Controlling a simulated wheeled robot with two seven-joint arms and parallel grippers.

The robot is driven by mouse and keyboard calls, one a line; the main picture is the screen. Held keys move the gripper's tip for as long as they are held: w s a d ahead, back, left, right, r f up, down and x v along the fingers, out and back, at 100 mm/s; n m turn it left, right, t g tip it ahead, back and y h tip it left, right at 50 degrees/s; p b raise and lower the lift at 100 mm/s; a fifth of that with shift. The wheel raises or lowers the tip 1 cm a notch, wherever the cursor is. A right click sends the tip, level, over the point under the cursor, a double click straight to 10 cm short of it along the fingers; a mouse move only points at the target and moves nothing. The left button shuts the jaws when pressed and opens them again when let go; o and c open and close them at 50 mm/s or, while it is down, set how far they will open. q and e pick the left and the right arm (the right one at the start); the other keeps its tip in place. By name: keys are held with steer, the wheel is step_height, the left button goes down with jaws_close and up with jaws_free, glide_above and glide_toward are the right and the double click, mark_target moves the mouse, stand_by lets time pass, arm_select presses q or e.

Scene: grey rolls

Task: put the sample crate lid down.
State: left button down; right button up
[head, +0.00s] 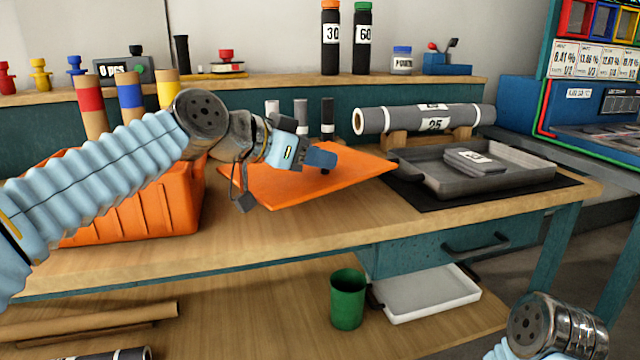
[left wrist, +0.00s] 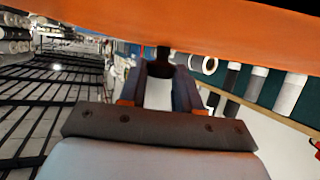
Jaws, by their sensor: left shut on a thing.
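The sample crate lid (head: 290,186) is a flat orange panel over the middle of the workbench, in the head view. My left gripper (head: 322,160) is above it, shut on its dark knob. In the left wrist view the lid (left wrist: 200,22) crosses the top, and its black knob (left wrist: 162,66) sits between the fingers of my left gripper (left wrist: 166,85). I cannot tell whether the lid's underside touches the bench. The orange crate (head: 165,212) stands left of the lid, partly hidden by my left arm. My right arm shows at the bottom right; its gripper is out of frame.
A grey tray (head: 505,180) on a black mat (head: 440,200) lies just right of the lid. Behind are a long grey roll (head: 400,119) on wooden rests and several small upright rolls (head: 301,112). Bare bench (head: 330,222) shows along the front.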

mark_target(264, 189)
arm_select(q)
steer(key=shift+w+d+f, duration=0.3)
steer(key=shift+w+f, duration=0.35)
steer(key=shift+f, duration=0.2)
steer(key=shift+w+d+f+b, duration=0.15)
steer(key=shift+f+b, duration=0.15)
steer(key=shift+f, duration=0.65)
steer(key=shift+w+a+f+b, duration=0.1)
steer(key=shift+f+b, duration=0.15)
steer(key=shift+f, duration=0.65)
steer(key=shift+f, duration=0.1)
steer(key=c, duration=0.8)
jaws_free()
steer(key=shift+r, duration=0.2)
steer(key=b+v, duration=0.1)
steer(key=v, duration=1)
steer(key=shift+s+a+r, duration=0.15)
steer(key=shift+s+a, duration=0.1)
steer(key=shift+s, duration=0.05)
